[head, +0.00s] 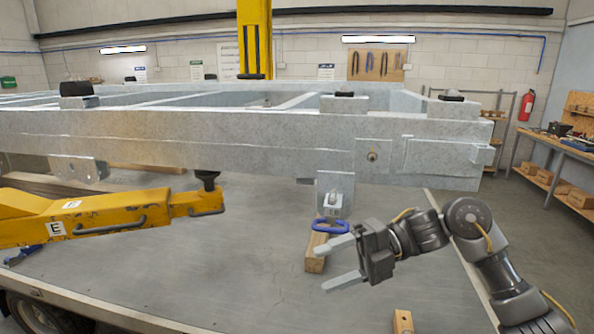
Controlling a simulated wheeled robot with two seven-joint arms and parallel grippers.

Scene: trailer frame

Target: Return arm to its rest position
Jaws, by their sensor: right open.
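My right gripper (338,263) is open and empty, with its fingers pointing left, low in front of the trailer frame. My right arm comes in from the lower right. The grey trailer frame (230,135) spans the view. A bracket (334,190) hangs below its front beam, with a blue-handled part (331,226) at its lower end. The upper finger is just below and in front of the blue handle; I cannot tell whether they touch. My left gripper is not in view.
A wooden block (315,262) stands behind the gripper, and another (403,321) lies at the bottom edge. A yellow jack arm (110,215) reaches under the frame at left. A workbench (560,146) stands far right. The grey deck (240,275) left of the gripper is clear.

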